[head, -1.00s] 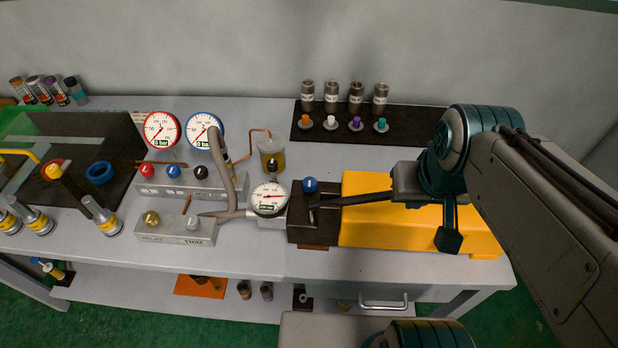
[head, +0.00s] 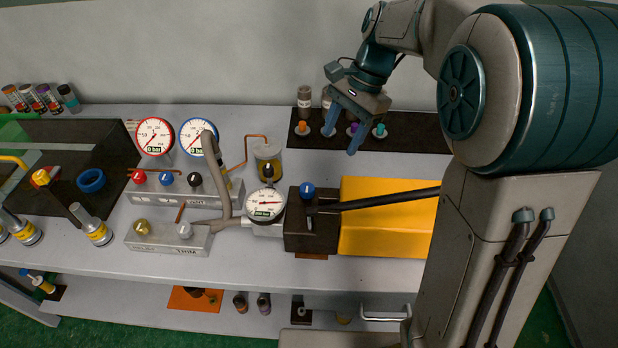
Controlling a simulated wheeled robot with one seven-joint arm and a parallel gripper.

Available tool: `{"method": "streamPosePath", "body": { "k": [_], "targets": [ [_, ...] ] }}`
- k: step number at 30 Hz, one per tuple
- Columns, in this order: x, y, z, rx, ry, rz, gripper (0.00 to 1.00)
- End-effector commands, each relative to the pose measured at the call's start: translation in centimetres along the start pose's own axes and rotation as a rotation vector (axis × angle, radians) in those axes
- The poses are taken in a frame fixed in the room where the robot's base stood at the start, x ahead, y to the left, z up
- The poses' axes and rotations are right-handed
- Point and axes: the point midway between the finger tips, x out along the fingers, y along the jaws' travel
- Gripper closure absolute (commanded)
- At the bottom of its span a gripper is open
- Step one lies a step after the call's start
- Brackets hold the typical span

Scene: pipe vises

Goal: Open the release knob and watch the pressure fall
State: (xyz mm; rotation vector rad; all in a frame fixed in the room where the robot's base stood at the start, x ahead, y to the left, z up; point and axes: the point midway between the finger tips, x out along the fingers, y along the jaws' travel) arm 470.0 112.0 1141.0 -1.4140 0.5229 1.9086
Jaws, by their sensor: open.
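The hand pump has a yellow body (head: 385,225), a dark block (head: 311,235) and a long black lever (head: 385,200) lying across the top. A blue knob (head: 307,190) stands on the dark block; I cannot read whether it is open. The white round gauge (head: 266,204) is joined to the block's left side, its needle pointing right; its digits are too small to read. My gripper (head: 343,140) is open and empty, pointing down over the dark mat at the back, well behind and right of the blue knob. My arm hides the lever's right end.
Red-rimmed (head: 155,136) and blue-rimmed (head: 198,136) gauges read 0 bar. Two silver manifolds with coloured knobs (head: 166,179), a grey hose (head: 217,175) and a fluid jar (head: 268,160) stand left of the pump. Canisters and coloured caps occupy the dark mat (head: 415,130).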

Motion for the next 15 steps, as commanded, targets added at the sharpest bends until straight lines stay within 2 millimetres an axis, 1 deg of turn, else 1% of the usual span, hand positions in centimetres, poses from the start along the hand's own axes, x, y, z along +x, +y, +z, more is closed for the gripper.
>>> {"method": "streamPosePath", "body": {
  "k": [1,3,6,11,14,15],
  "targets": [
    [0.8,-1.1,-0.3,0.030,-0.017,0.015,0.46],
    [1.4,-2.1,-0.4,0.071,-0.037,0.028,0.46],
    [1.8,-3.0,-0.5,0.105,-0.052,0.040,0.46],
    [2.6,-3.3,-0.4,0.122,-0.060,0.046,0.46],
    [3.9,-3.2,-0.3,0.121,-0.061,0.047,0.46],
    [4.5,-3.1,-0.2,0.121,-0.061,0.048,0.46]
  ]
}}
